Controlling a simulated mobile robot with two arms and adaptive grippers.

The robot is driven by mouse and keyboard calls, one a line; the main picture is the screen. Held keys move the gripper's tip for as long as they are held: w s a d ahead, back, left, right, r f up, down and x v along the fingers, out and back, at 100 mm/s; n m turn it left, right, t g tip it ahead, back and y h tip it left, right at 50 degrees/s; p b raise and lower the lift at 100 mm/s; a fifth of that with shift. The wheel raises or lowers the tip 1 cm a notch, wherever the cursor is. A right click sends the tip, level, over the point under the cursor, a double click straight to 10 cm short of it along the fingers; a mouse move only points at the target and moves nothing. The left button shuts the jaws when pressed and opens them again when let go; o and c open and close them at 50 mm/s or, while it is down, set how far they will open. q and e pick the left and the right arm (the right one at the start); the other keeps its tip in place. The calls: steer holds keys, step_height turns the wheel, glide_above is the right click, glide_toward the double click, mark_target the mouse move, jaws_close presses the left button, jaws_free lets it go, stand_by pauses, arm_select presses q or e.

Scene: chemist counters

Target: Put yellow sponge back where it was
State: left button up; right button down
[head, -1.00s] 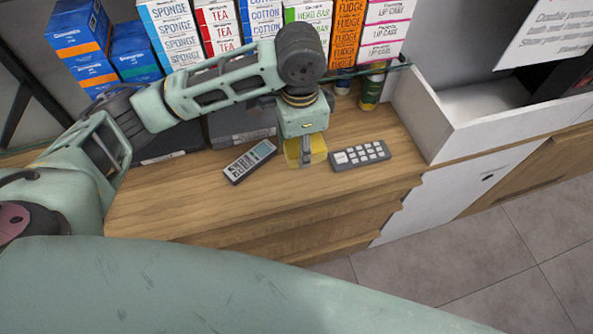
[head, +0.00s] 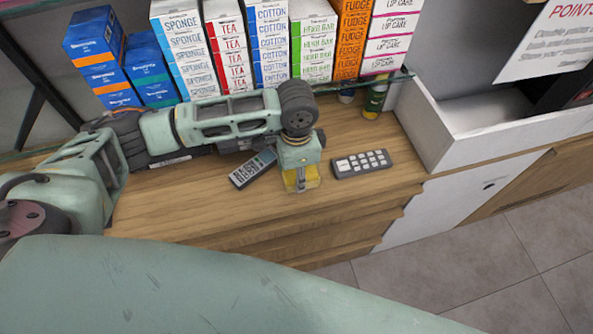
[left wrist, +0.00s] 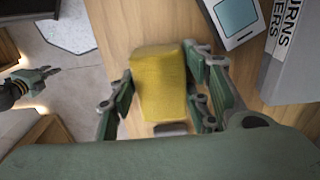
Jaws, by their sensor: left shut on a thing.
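The yellow sponge (head: 313,183) is held in my left gripper (head: 300,181), above the front part of the wooden counter (head: 200,205). In the left wrist view the sponge (left wrist: 160,85) is between the two fingers, one on each side of it. My left gripper is shut on it. Whether the sponge's underside touches the counter cannot be told. My right gripper (left wrist: 45,76) shows small at the left of the left wrist view, over the floor, away from the sponge; its opening is unclear.
A card terminal (head: 252,168) lies left of the sponge and a dark keypad (head: 362,163) right of it. Rows of boxes (head: 270,50) stand behind. A green bottle (head: 375,98) stands near a white open bin (head: 445,140). Bare wood lies left of the gripper.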

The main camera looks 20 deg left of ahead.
arm_select(q)
steer(key=o, duration=1)
steer(key=shift+w+f, duration=0.1)
step_height(320, 180, up, 12)
steer(key=b, duration=0.2)
